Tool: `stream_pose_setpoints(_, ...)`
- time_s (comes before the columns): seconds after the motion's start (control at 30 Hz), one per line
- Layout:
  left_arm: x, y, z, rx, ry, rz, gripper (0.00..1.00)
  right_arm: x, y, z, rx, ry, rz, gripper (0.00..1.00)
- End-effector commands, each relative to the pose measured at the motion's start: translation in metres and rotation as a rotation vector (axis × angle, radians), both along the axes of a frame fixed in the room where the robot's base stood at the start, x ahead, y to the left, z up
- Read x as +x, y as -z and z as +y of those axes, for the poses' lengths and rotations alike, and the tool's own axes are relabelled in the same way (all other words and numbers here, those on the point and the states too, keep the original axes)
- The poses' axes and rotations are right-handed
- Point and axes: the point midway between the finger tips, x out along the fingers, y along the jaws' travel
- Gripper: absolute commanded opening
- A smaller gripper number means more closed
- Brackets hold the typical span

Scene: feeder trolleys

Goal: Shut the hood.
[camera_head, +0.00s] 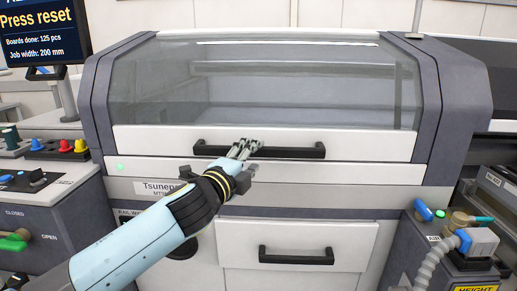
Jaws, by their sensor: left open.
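The hood (345,139) is a clear, sloping window with a white lower panel and a long black handle (295,152). It is down, with its lower edge close to the white machine front (320,173); I cannot tell whether a small gap is left. My left gripper (245,150) is open at the left half of the handle, its fingers overlapping the bar in the picture. I cannot tell whether they touch it. The gripper hides part of the handle. My right gripper is not in view.
A drawer with a black handle (296,256) is below. A control panel with coloured buttons (65,147) and a screen (38,30) are at the left. A device with a grey hose (430,262) stands at the lower right.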

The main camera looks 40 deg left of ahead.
Motion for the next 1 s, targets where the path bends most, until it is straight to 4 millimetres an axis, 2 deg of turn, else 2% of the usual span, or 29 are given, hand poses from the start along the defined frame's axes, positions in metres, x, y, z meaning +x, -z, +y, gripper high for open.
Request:
stream_pose_setpoints(0.1,0.021,-0.001,0.003,-0.003,0.0,-0.001,0.48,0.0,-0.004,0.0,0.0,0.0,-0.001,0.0)
stream_pose_setpoints(0.23,0.034,0.0,0.005,-0.002,0.0,0.0,0.48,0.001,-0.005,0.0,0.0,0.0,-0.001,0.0)
stream_pose_setpoints(0.6,0.039,0.001,0.006,-0.002,0.001,0.002,0.47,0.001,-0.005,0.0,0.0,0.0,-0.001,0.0)
stream_pose_setpoints(0.93,0.039,0.001,0.006,-0.002,0.0,0.002,0.04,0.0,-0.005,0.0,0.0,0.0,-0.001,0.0)
stream_pose_setpoints(1.0,0.039,0.001,0.006,-0.002,0.0,0.002,0.0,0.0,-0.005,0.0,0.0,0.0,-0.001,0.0)
